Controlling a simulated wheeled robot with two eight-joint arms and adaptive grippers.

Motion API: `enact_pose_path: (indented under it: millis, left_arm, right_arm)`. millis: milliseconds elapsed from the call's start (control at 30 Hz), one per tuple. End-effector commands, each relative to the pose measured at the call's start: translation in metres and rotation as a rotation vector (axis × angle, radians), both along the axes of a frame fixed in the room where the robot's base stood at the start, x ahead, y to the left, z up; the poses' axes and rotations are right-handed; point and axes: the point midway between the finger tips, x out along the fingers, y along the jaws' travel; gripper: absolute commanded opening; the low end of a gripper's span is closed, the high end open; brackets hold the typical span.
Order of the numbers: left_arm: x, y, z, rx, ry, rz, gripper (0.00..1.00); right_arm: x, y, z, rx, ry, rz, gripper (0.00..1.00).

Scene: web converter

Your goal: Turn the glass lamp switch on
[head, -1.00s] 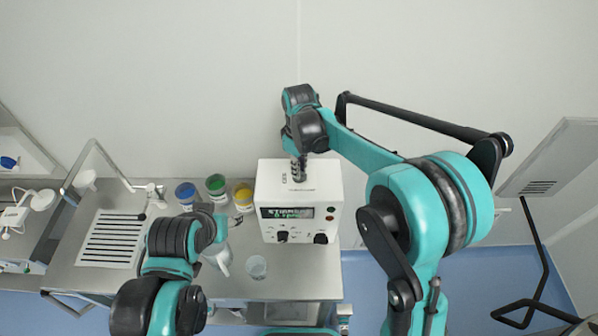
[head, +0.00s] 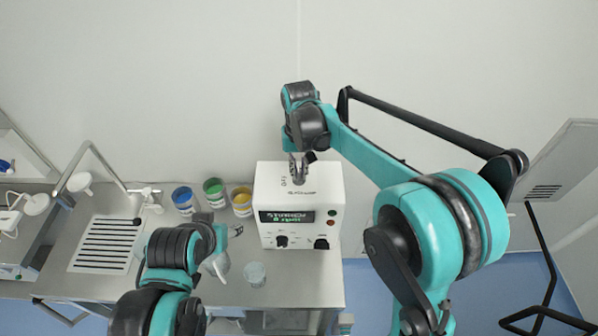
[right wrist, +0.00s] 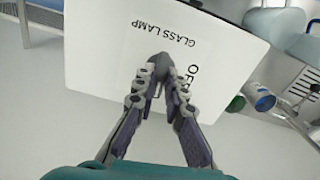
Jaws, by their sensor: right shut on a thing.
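The white box (head: 273,185) stands on the metal bench in the head view, with a dark display, knobs and buttons on its front. Its top face fills much of the right wrist view, with the printed words GLASS LAMP (right wrist: 180,30) and partly covered OFF lettering. My right gripper (head: 299,172) reaches down to the top of this box. In the right wrist view its fingertips (right wrist: 164,65) meet over a small dark piece, apparently the lamp switch, beside the lettering. The switch is mostly hidden, so its position cannot be told. My left gripper (head: 232,232) is small and partly hidden by its arm.
Blue (head: 183,197), green (head: 214,189) and yellow (head: 241,198) containers stand left of the box. A glass beaker (head: 256,274) and white jug (head: 217,264) stand in front of them. A slotted drainer (head: 104,244) lies at left.

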Motion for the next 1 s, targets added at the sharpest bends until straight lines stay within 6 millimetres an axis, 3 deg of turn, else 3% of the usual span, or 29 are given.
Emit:
enact_pose_path:
  millis: [300, 833, 867, 900, 1000]
  left_arm:
    - [0.0, 0.0, -0.0031, 0.0, 0.0, 0.0, 0.52]
    - [0.0, 0.0, -0.0034, 0.0, 0.0, 0.0, 0.52]
    - [0.0, 0.0, -0.0034, 0.0, 0.0, 0.0, 0.52]
    - [0.0, 0.0, -0.0034, 0.0, 0.0, 0.0, 0.52]
    - [0.0, 0.0, -0.0034, 0.0, 0.0, 0.0, 0.52]
  right_arm:
    - [0.0013, -0.0001, 0.0011, 0.0, -0.004, -0.112, 0.0]
    - [0.0012, -0.0002, 0.0013, 0.0, -0.003, -0.132, 0.0]
    - [0.0012, -0.0002, 0.0013, 0.0, -0.003, -0.132, 0.19]
    - [0.0011, -0.0002, 0.0013, 0.0, -0.003, -0.132, 0.29]
    - [0.0008, -0.0001, 0.0009, 0.0, -0.002, -0.131, 0.32]
